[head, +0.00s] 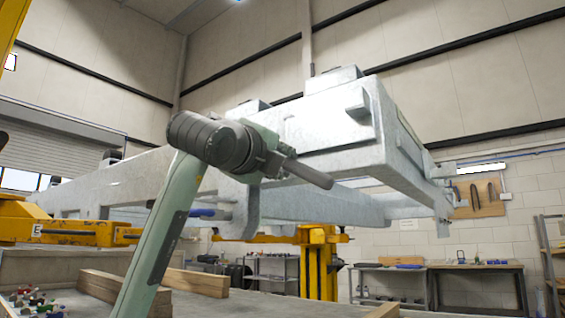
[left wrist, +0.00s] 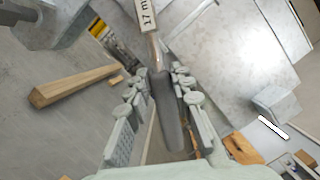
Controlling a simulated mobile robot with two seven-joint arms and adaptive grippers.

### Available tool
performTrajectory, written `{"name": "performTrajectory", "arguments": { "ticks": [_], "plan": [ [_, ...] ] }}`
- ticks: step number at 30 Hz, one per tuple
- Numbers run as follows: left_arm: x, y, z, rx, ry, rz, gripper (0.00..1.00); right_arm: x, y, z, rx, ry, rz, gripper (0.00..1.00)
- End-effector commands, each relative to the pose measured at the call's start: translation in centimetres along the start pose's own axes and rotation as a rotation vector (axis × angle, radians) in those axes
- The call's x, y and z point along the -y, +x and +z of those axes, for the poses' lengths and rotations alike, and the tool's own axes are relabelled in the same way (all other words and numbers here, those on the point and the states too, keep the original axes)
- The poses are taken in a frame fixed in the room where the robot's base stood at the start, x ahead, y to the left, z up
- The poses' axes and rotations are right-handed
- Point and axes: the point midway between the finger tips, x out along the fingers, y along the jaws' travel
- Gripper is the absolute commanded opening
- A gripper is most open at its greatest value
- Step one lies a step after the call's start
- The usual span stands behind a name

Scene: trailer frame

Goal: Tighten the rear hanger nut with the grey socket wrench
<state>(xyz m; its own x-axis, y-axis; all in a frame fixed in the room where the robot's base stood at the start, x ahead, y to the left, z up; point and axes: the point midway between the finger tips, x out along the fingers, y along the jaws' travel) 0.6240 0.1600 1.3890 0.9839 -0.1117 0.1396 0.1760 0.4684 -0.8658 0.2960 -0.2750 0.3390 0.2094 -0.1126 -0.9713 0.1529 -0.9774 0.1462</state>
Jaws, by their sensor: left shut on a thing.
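My left gripper (head: 268,160) is raised in front of the galvanized trailer frame (head: 330,125). It is shut on the grey socket wrench, whose dark grey handle (head: 308,175) sticks out to the right. In the left wrist view the handle (left wrist: 168,115) lies between the two fingers, with a metal shank beyond it and a white "17 m" label (left wrist: 146,12) at the top edge. A bracket (head: 245,210) hangs from the frame below the gripper. I cannot make out the rear hanger nut or the wrench's socket end. My right gripper is out of view.
Yellow stands (head: 320,262) hold up the frame. Wooden beams (head: 198,282) lie on the grey surface below, with small coloured parts (head: 40,302) at lower left. A workbench (head: 470,268) and shelf stand along the back wall. Open air lies right of the handle, under the frame.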

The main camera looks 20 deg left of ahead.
Motion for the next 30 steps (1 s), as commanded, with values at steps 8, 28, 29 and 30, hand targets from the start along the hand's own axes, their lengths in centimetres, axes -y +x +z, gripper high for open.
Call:
{"name": "performTrajectory", "arguments": {
  "ticks": [8,28,29,30],
  "plan": [
    [0.1,-0.1,0.1,0.002,0.000,-0.003,0.00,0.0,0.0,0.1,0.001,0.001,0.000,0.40],
    [-1.9,0.0,0.2,0.001,0.149,-0.044,0.00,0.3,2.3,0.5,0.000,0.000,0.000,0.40],
    [-1.9,0.0,0.2,0.001,0.150,-0.044,0.00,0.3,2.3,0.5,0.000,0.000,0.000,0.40],
    [-2.0,0.0,0.2,0.001,0.153,-0.045,0.00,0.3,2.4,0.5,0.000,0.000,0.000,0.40]
  ]
}}
